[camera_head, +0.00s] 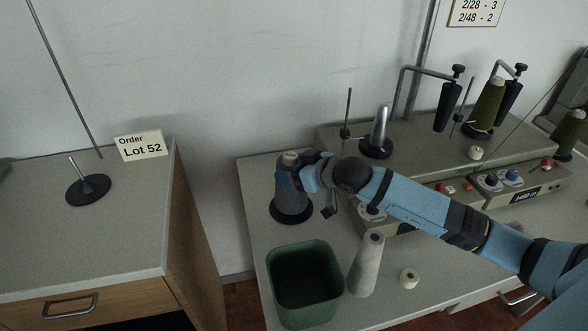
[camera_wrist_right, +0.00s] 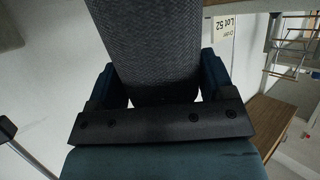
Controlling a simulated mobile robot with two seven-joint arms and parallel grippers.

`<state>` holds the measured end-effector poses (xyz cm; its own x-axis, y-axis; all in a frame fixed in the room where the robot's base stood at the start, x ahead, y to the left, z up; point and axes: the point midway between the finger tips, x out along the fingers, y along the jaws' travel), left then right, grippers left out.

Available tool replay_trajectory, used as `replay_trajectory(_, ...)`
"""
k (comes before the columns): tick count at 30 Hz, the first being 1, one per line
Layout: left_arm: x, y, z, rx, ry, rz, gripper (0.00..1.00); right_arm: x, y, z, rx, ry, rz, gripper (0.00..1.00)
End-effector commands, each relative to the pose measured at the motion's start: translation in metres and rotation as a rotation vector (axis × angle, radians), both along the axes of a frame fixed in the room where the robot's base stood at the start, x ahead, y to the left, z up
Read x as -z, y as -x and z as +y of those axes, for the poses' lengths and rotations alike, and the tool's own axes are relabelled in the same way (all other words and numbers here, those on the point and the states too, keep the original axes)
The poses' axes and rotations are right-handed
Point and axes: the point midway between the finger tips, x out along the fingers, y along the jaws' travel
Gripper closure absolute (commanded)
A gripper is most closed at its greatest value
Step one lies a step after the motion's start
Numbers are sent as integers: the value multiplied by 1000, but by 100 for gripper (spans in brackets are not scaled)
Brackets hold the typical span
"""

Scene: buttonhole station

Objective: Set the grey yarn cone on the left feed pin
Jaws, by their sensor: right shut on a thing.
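A dark grey yarn cone (camera_head: 291,202) stands upright at the back left of the machine table, at a dark round base; I cannot tell if it rests there or is slightly raised. My right gripper (camera_head: 289,180) is shut around its upper part. In the right wrist view the grey woven-looking cone (camera_wrist_right: 155,45) fills the space between my fingers (camera_wrist_right: 160,88). A bare metal feed pin (camera_head: 380,128) on a black disc stands on the machine's left side. Another feed pin to its right carries a green cone (camera_head: 487,105). My left gripper is not in view.
A green bin (camera_head: 303,285) and a pale grey cone (camera_head: 367,265) stand in front of my right gripper. A small spool (camera_head: 409,278) lies nearby. Thread guide arms (camera_head: 430,73) rise beside the bare pin. A cabinet at left holds another disc-based pin (camera_head: 88,188) and an order card (camera_head: 141,146).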

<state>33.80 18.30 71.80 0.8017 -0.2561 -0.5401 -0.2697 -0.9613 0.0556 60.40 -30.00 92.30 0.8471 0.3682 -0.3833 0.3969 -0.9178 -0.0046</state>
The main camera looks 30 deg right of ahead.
Motion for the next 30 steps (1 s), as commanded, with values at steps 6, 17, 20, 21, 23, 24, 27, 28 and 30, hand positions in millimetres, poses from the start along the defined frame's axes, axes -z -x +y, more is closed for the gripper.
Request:
replay_trajectory(6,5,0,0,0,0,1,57,3,0,0,0,0,-1,70)
replay_trajectory(17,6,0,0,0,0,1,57,4,0,0,0,0,-1,0)
replay_trajectory(20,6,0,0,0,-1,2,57,5,0,0,0,0,1,0)
replay_trajectory(21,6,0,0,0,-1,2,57,5,0,0,0,0,1,0)
replay_trajectory(23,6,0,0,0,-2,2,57,4,0,0,0,0,1,0)
replay_trajectory(24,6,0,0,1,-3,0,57,4,0,0,0,0,1,0)
replay_trajectory(27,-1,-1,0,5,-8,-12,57,2,7,-4,0,2,0,0)
replay_trajectory(28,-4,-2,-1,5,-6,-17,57,0,12,-6,0,3,1,0)
replay_trajectory(30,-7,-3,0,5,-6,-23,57,-6,25,-11,-2,5,1,0)
